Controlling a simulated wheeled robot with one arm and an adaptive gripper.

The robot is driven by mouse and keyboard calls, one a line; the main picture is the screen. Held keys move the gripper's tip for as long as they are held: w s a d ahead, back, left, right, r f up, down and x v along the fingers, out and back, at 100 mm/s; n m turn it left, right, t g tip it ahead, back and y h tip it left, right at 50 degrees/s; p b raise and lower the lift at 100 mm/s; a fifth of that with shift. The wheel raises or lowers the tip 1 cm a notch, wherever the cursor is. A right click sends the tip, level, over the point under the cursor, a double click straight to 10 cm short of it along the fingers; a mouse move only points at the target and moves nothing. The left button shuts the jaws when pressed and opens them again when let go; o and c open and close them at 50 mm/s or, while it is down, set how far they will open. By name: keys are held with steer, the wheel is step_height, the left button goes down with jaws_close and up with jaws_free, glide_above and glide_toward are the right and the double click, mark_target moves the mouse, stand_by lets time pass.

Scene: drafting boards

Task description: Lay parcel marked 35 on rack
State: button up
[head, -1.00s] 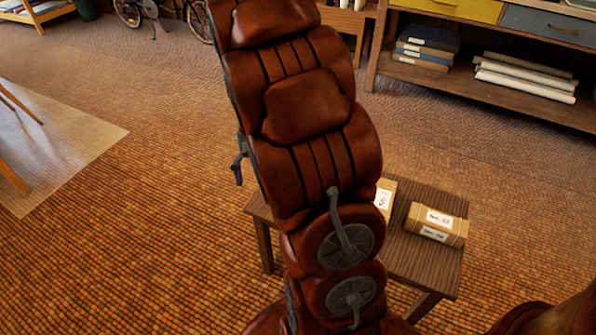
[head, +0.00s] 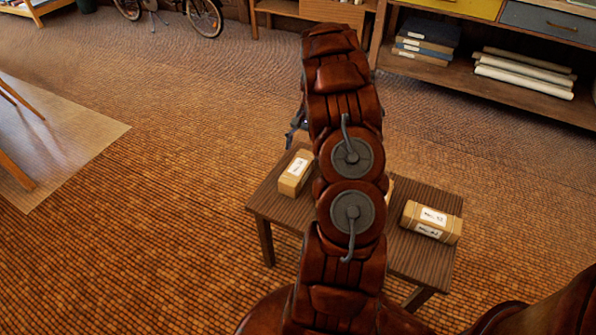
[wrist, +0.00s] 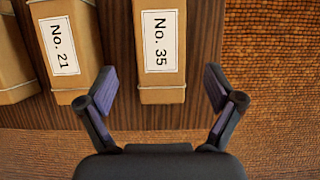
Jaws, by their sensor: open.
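The parcel marked No. 35 (wrist: 163,60) is a tan box with a white label, lying on a dark striped wooden table (wrist: 112,20) in the wrist view. My gripper (wrist: 160,80) is open, a finger on each side of that parcel's near end, with gaps showing. A parcel marked No. 21 (wrist: 70,50) lies just left of the left finger. In the head view, my arm hides most of the gripper. A parcel (head: 296,172) lies near the table's left end, its label too small to read. I cannot tell which furniture is the rack.
Another parcel (wrist: 12,60) is at the wrist view's left edge. In the head view a parcel (head: 432,222) lies at the table's right end; one more is mostly hidden by my arm. A shelf unit (head: 470,85) holds boxes and paper rolls.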

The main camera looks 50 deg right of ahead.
mark_target(299, 165)
steer(key=shift+x, duration=1.15)
steer(key=shift+a+b+x, duration=0.15)
steer(key=shift+b+x, duration=0.2)
steer(key=shift+x, duration=1)
steer(key=shift+a+b+x, duration=0.1)
steer(key=shift+b+x, duration=0.2)
steer(key=shift+x, duration=1.05)
steer(key=shift+r, duration=0.15)
jaws_close()
